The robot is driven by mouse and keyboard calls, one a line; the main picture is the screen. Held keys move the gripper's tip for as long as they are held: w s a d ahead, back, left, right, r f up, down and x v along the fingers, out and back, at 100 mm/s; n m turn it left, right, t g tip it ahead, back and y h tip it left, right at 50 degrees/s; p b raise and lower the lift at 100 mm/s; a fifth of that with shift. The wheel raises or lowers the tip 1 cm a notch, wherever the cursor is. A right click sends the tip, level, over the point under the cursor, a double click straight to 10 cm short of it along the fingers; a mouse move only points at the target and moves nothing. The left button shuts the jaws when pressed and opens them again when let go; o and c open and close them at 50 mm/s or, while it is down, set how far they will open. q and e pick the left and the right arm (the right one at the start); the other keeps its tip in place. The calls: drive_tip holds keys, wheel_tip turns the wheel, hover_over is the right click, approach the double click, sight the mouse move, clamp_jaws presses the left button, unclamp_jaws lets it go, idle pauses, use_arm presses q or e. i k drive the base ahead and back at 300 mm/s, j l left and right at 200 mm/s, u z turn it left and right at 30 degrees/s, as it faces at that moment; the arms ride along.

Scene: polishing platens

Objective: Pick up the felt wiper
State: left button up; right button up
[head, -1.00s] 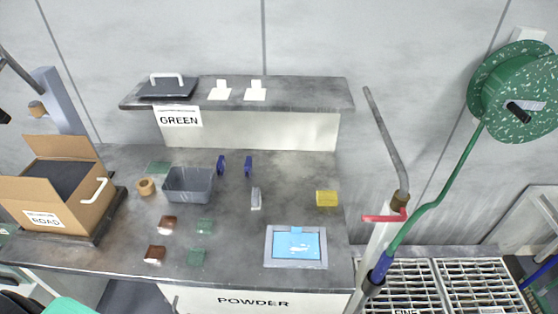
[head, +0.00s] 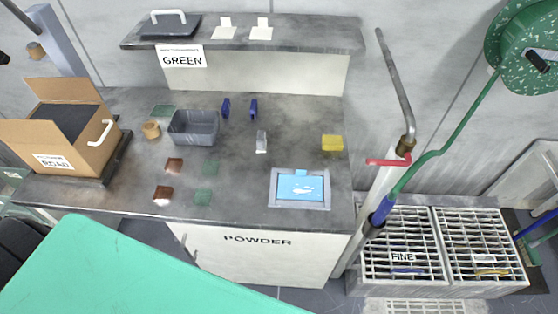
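No item is clearly recognisable as the felt wiper. Small loose items lie on the grey bench (head: 235,185). Two upright blue pieces (head: 226,108) stand behind a small pale grey block (head: 262,141). A yellow block (head: 332,143) lies at the right, and brown pads (head: 163,195) and green pads (head: 203,197) lie at the left front. Which of these, if any, is the wiper I cannot tell. Neither of my grippers is in view.
A grey bin (head: 194,127), an open cardboard box (head: 92,157) and a blue-screened panel (head: 300,187) occupy the bench. A raised shelf (head: 310,36) runs behind.

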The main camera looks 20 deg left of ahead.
sight(260, 141)
drive_tip(key=k+j+z, duration=0.1)
drive_tip(key=j, duration=0.25)
drive_tip(key=k+j+z, duration=0.15)
drive_tip(key=j, duration=0.25)
drive_tip(key=k+j+z, duration=0.1)
drive_tip(key=j, duration=0.25)
drive_tip(key=k+j+z, duration=0.15)
drive_tip(key=j, duration=0.2)
drive_tip(key=k+j+z, duration=0.1)
drive_tip(key=j, duration=0.2)
